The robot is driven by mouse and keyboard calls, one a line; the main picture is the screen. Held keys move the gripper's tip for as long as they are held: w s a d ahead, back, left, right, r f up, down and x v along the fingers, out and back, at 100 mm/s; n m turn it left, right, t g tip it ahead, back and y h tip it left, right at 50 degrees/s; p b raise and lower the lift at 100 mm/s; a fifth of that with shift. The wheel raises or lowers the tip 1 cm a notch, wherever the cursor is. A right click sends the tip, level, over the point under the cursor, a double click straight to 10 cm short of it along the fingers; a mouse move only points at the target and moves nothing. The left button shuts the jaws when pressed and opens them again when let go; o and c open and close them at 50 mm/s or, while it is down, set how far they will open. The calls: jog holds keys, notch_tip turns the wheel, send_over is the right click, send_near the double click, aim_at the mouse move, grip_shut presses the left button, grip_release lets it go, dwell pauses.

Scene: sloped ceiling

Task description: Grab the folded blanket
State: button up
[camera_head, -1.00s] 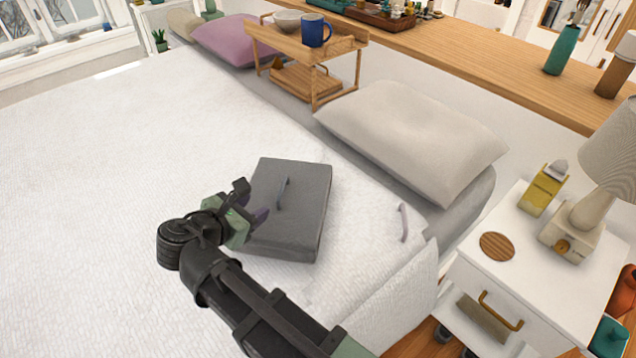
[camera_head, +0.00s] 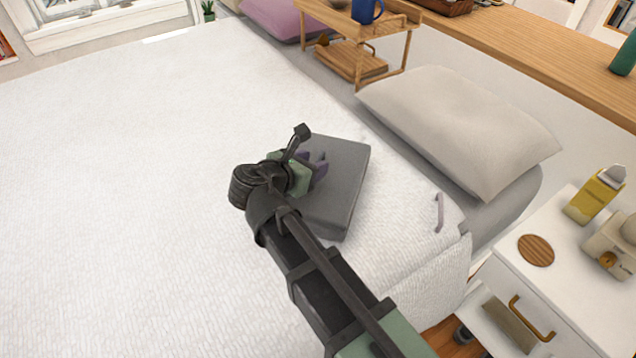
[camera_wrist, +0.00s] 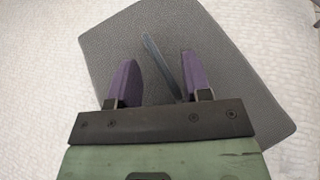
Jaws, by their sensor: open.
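The folded blanket (camera_head: 343,180) is a dark grey, flat rectangular block lying on the white bed, partly covered by my arm in the head view. In the wrist view the blanket (camera_wrist: 240,85) lies below my gripper, with a thin blue-grey strip (camera_wrist: 161,66) on its top. My gripper (camera_head: 319,166) is over the blanket's left part. In the wrist view its purple fingers (camera_wrist: 162,75) are apart, with the strip showing between them, closer to the right finger. Nothing is held. I cannot tell how high the fingertips are above the blanket.
A beige pillow (camera_head: 455,125) lies to the right, with a wooden tray stand (camera_head: 390,50) behind. A grey handle-like piece (camera_head: 438,212) lies at the bed's right edge. A white nightstand (camera_head: 505,275) with a yellow carton (camera_head: 596,193) stands at right. The bed's left (camera_head: 110,200) is clear.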

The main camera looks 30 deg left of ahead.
jog(key=x, duration=0.3)
jog(key=shift+s+b, duration=0.1)
jog(key=shift+b, duration=0.25)
grip_shut()
dwell(0.9)
